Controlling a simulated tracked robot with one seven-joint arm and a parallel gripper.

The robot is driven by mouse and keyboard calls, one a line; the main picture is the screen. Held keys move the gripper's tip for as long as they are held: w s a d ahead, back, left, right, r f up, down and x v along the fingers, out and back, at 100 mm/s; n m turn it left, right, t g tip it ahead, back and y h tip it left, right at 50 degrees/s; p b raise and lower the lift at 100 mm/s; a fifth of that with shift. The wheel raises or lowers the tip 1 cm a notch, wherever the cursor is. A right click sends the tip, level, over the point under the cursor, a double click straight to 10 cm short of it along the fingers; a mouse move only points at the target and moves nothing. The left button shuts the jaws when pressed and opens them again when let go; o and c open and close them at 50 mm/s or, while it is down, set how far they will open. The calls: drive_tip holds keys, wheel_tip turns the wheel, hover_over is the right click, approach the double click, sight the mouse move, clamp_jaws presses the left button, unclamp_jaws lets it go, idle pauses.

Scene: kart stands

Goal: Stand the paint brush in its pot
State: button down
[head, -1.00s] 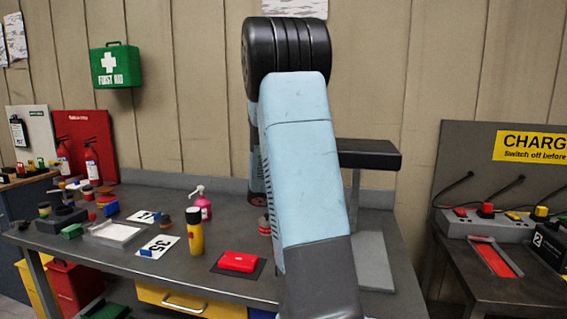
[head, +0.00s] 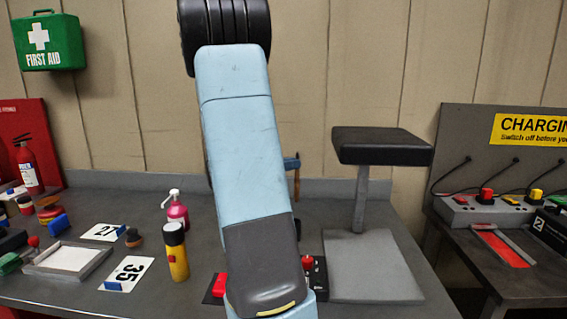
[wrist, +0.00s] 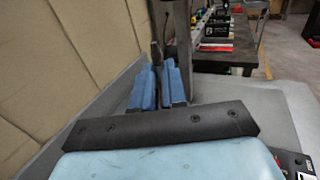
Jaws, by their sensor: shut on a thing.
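My gripper (wrist: 158,86) shows in the wrist view as two blue fingers shut on a thin dark upright thing, which I take to be the paint brush (wrist: 154,54). In the head view a blue finger end shows just right of my arm, with the brown brush handle (head: 297,184) upright at it, above the back of the bench. Most of the gripper is hidden behind my arm there. I cannot make out the brush's pot in either current view; my arm covers part of the bench.
A black-topped stand (head: 382,146) on a grey base plate (head: 375,265) is close right of the gripper. A charging bench (head: 520,250) is further right.

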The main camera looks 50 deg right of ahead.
wheel_tip(320, 180, down, 11)
drive_tip(key=shift+w+a+f, duration=0.15)
drive_tip(key=shift+a+f, duration=0.05)
idle(1.2)
idle(0.4)
drive_tip(key=c, duration=1.1)
unclamp_jaws()
drive_tip(key=v, duration=0.7)
drive_tip(key=shift+a, duration=0.3)
